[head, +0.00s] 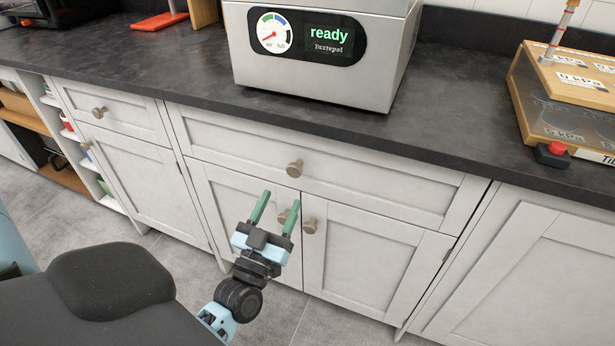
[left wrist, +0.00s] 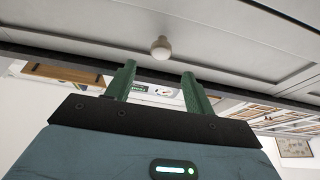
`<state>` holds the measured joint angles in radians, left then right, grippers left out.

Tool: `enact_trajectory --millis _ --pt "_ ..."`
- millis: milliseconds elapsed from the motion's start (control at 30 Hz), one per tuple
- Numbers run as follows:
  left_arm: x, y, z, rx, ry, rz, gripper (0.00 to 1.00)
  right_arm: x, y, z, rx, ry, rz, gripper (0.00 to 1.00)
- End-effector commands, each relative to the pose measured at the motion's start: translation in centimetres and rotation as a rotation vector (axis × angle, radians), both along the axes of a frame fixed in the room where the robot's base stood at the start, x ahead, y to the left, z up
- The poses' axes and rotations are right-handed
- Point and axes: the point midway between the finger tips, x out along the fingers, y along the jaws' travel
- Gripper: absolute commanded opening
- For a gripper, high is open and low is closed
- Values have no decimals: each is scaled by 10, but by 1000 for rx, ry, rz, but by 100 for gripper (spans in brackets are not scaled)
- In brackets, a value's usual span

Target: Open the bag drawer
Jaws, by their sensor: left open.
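A wide white drawer front (head: 377,185) is shut under the dark counter, with one round metal knob (head: 295,169) near its middle. No label tells whether this is the bag drawer. My left gripper (head: 280,202) is open and empty, its two green fingers pointing at the cabinet front, a little below the drawer knob and in front of the cupboard doors. In the left wrist view a round knob (left wrist: 160,48) shows just beyond and between the open fingertips (left wrist: 159,72), apart from them. My right gripper is not in view.
Two door knobs sit below the drawer; one (head: 310,226) is right of my fingers. A narrower shut drawer (head: 112,112) is at the left. A machine reading "ready" (head: 310,75) and a wooden-topped box (head: 570,85) stand on the counter (head: 180,65). Grey floor lies below.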

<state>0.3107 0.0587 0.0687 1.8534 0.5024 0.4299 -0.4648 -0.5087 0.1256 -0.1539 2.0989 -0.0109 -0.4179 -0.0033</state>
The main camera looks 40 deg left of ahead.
Motion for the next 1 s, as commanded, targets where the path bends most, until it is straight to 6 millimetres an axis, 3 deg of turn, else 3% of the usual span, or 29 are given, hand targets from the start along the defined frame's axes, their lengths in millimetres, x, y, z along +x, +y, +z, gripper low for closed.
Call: enact_trajectory --millis 167,633,1000 --pt "5 1 3 0 -2 0 53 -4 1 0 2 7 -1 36" --pt "61 15 26 0 0 0 53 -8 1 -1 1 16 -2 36" --pt "70 17 30 0 3 -2 53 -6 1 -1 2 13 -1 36"
